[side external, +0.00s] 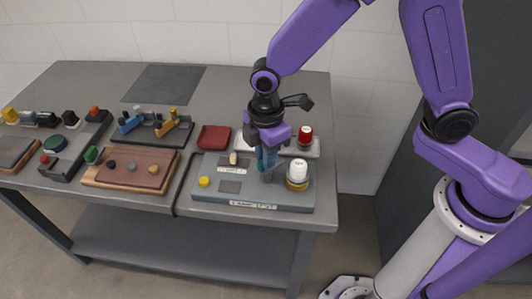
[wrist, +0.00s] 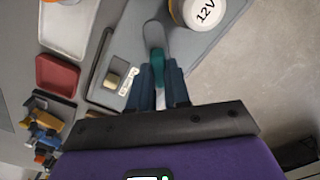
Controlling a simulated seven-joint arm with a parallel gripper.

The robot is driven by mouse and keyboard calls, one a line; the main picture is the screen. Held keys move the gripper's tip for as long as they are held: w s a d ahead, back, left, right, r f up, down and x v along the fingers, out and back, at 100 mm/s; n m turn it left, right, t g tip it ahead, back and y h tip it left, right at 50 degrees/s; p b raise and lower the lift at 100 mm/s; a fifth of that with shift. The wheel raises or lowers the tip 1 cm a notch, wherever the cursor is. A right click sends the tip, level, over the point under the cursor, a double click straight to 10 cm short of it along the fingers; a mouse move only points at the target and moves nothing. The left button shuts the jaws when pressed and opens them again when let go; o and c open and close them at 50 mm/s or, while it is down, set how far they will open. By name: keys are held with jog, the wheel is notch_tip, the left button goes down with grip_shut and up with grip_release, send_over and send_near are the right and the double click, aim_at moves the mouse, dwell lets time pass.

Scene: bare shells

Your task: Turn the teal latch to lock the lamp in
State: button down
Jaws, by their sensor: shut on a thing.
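The teal latch (wrist: 157,66) sits between my gripper's dark fingers in the wrist view, and my gripper (wrist: 160,82) is shut on it. In the side external view my gripper (side external: 265,172) reaches down onto the grey board (side external: 215,205), just left of the lamp. The lamp (side external: 298,169) is white and stands upright in a brass-coloured ring (side external: 297,184). In the wrist view the lamp (wrist: 205,12) shows a "12V" mark and is cut by the top edge. The fingers hide much of the latch in the side view.
A yellow button (side external: 204,182) and a small cream switch (side external: 233,158) are on the same board. Behind it are a red tray (side external: 214,137) and a light tray with a red-topped part (side external: 305,134). Wooden boards (side external: 130,170) and small blocks stand to the left.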

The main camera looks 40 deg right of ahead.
jog(key=m, duration=0.4)
jog(key=shift+m, duration=2.1)
jog(key=c, duration=1.1)
grip_release()
jog(key=shift+r, duration=0.15)
notch_tip(320, 180, up, 17)
jog(key=shift+r, duration=0.1)
jog(key=s+d+f+n, duration=0.1)
jog(key=s+d+f, duration=0.1)
jog(key=s+d, duration=0.4)
jog(key=s+d+f+n, duration=0.1)
jog(key=s+d+f, duration=0.2)
jog(key=s+d, duration=0.3)
jog(key=s+d+f+n, duration=0.1)
jog(key=s+d+f, duration=0.1)
jog(key=s+d, duration=0.4)
jog(key=shift+s+d+f, duration=0.1)
jog(key=shift+s+d, duration=0.05)
jog(key=shift+s, duration=0.45)
jog(key=shift+s+d+f, duration=0.1)
jog(key=shift+s+d, duration=0.05)
jog(key=shift+s, duration=0.4)
